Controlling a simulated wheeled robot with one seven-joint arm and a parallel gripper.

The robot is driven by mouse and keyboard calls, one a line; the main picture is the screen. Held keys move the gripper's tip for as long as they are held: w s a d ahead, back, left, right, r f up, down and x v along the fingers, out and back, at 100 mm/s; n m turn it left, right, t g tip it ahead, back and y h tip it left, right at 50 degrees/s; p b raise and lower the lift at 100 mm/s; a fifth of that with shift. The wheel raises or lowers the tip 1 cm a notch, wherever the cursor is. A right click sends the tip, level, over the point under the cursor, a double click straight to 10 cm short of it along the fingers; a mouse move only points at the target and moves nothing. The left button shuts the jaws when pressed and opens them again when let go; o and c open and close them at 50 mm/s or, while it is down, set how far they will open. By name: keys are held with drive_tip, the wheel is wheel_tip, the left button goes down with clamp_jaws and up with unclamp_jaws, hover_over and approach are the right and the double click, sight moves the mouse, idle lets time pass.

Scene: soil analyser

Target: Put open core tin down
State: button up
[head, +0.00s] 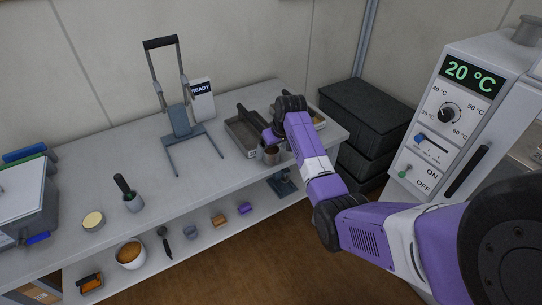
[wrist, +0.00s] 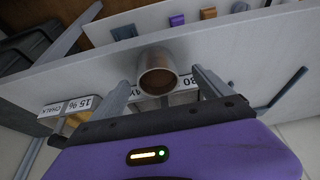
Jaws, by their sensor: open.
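The open core tin (wrist: 157,62) is a small grey metal cylinder with its open mouth facing the wrist camera and a brownish inside. It stands near the front edge of the bench (wrist: 85,75). In the head view the tin (head: 271,157) shows just below my gripper (head: 271,144), partly covered by it. In the wrist view my gripper (wrist: 160,82) is open, with one finger on each side of the tin. Gaps show between the tin and both fingers.
Grey trays (head: 243,138) with labels lie right behind the tin. A press-like stand (head: 180,125) and a READY sign (head: 202,100) stand to the left. A lower shelf (head: 205,222) holds small items. Dark boxes (head: 365,115) are at right. The bench's left-middle is mostly clear.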

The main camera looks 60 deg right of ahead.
sight(271, 153)
drive_tip(key=shift+x, duration=1.8)
drive_tip(key=shift+d, duration=0.15)
drive_tip(key=c, duration=1.8)
drive_tip(key=shift+o, duration=0.2)
drive_tip(key=shift+r, duration=0.15)
